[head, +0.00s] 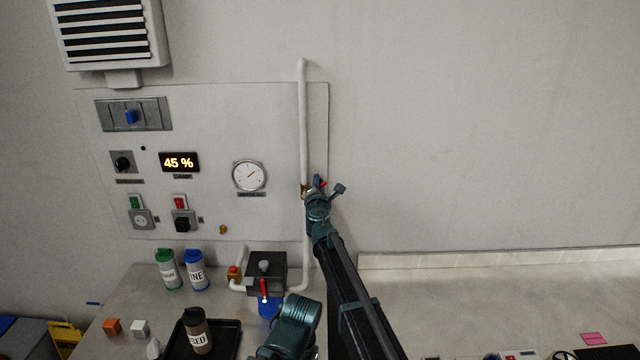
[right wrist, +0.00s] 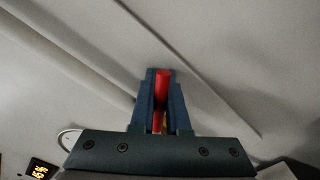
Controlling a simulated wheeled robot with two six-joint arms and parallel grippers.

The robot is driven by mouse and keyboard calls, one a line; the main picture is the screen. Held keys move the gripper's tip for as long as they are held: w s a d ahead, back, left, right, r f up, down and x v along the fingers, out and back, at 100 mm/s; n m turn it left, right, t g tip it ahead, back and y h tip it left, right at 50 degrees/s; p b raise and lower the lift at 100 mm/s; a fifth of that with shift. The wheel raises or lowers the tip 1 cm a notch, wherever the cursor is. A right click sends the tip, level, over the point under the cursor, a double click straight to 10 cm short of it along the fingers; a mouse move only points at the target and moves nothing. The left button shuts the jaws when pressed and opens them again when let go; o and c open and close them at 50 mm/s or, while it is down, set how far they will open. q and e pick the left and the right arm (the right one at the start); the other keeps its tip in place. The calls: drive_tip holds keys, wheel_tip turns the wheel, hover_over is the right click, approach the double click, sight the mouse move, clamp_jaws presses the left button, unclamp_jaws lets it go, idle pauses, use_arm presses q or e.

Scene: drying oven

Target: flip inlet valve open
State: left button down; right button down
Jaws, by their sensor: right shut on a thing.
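The inlet valve on the white vertical pipe shows as a small brass body (head: 304,190), with a bit of its red handle (head: 323,184) visible in the head view. My right gripper (head: 328,186) is at this valve, just right of the pipe. In the right wrist view the red handle (right wrist: 162,88) stands between the two dark fingers, and the gripper (right wrist: 161,100) is shut on it. The arm and fingers hide much of the valve. My left gripper is not in view.
The panel holds a gauge (head: 249,175), a 45 % display (head: 179,162) and switches. Below, a dark box (head: 267,268) has another red lever (head: 264,288) in front. A green-topped bottle (head: 167,269), a blue-topped bottle (head: 195,270) and a black tray (head: 231,338) are on the bench. The wall at right is clear.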

drive_tip(key=shift+a+r+n, duration=0.2)
drive_tip(key=shift+n, duration=0.3)
drive_tip(key=c, duration=0.9)
unclamp_jaws()
drive_tip(key=shift+s, duration=0.1)
drive_tip(key=s, duration=1.3)
drive_tip(key=shift+s, duration=0.35)
